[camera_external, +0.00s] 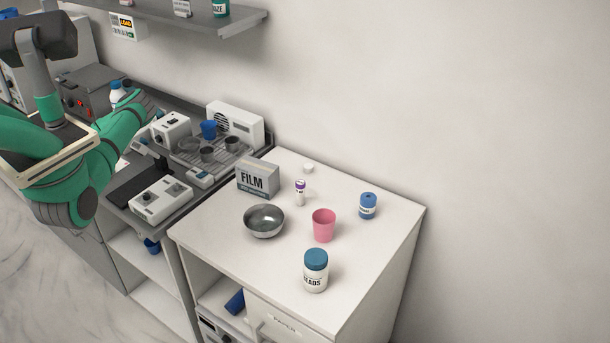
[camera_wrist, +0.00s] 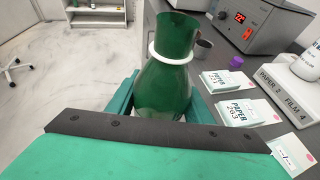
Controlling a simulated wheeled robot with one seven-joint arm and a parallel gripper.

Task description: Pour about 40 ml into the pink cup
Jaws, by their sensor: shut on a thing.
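The pink cup (camera_external: 323,226) stands upright on the white cabinet top, right of a metal bowl; its contents cannot be made out. In the wrist view, my gripper (camera_wrist: 160,108) is shut on a green flask (camera_wrist: 165,85) with a white collar. The flask's mouth points away from the wrist, and any liquid level in it cannot be made out. In the external view my arm is at the left, over the grey bench and far from the cup; the flask and fingertips are hidden there.
Around the cup stand the metal bowl (camera_external: 264,221), a beads jar (camera_external: 315,271), a blue-capped jar (camera_external: 368,206), a small vial (camera_external: 300,192) and a film box (camera_external: 258,179). Equipment crowds the grey bench. In the wrist view, paper packs (camera_wrist: 239,112) lie right of the flask.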

